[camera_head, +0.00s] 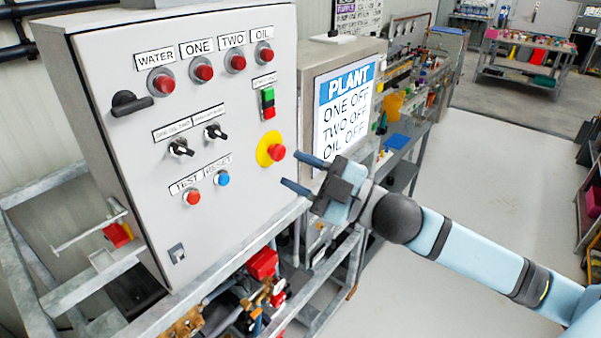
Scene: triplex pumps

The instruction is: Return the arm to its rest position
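My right arm (470,255) comes in from the lower right and reaches toward the grey control cabinet (110,80). My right gripper (296,171) is open and empty. Its two dark blue fingers are spread and point left at the cabinet's right side, near the red emergency button (277,152) on its yellow plate. The upper fingertip shows just right of that button; I cannot tell whether it touches the cabinet. My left gripper is not in view.
A screen reading PLANT, ONE OFF, TWO OFF, OIL OFF (343,115) stands behind the gripper. A metal frame (215,285) with pipes and red parts lies below the cabinet. A cluttered workbench (410,130) runs back. The pale floor (480,160) at the right is clear.

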